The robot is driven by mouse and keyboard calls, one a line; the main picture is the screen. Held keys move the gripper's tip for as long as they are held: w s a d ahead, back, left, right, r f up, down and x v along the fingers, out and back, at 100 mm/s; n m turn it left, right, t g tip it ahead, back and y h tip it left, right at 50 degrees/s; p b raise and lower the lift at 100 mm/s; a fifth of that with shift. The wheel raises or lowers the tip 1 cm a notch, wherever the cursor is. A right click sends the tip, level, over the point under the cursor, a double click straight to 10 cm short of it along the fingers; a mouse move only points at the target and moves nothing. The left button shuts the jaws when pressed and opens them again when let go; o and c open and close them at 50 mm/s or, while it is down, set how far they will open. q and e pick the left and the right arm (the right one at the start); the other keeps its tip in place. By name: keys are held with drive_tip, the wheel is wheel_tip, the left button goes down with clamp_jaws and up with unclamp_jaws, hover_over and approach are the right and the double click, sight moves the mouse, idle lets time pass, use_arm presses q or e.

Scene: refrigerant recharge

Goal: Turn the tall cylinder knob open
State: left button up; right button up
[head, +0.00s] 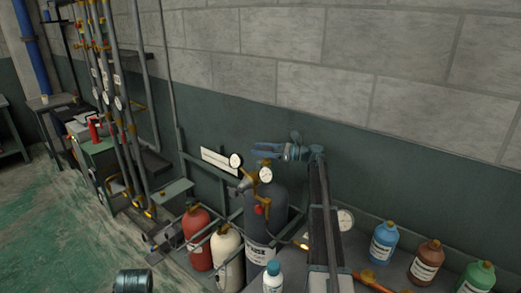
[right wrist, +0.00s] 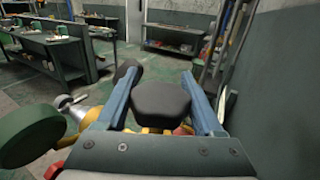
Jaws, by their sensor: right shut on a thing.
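The tall dark cylinder (head: 264,222) stands upright against the wall in the head view, with a brass valve and round gauges at its top. My right gripper (head: 263,152) is over the valve at the cylinder's top, reaching in from the right. In the right wrist view, the black knob (right wrist: 160,103) sits between the two blue fingers of my right gripper (right wrist: 161,80), which is shut on it. Brass valve parts show below the knob. In the head view the knob is hidden by the gripper. My left gripper is not in view.
A red cylinder (head: 196,236) and a cream cylinder (head: 227,255) stand left of the tall one. Several bottles stand on the bench (head: 395,262) at right. Pipes (head: 118,100) run up the wall at left. A gauge (head: 265,175) sits close under my right gripper.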

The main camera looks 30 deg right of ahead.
drive_tip(key=shift+n+g+y, duration=0.7)
drive_tip(key=shift+g, duration=0.2)
drive_tip(key=shift+s+a, duration=0.1)
drive_tip(key=shift+s, duration=0.05)
drive_tip(key=o, duration=1.4)
drive_tip(key=shift+r, duration=0.1)
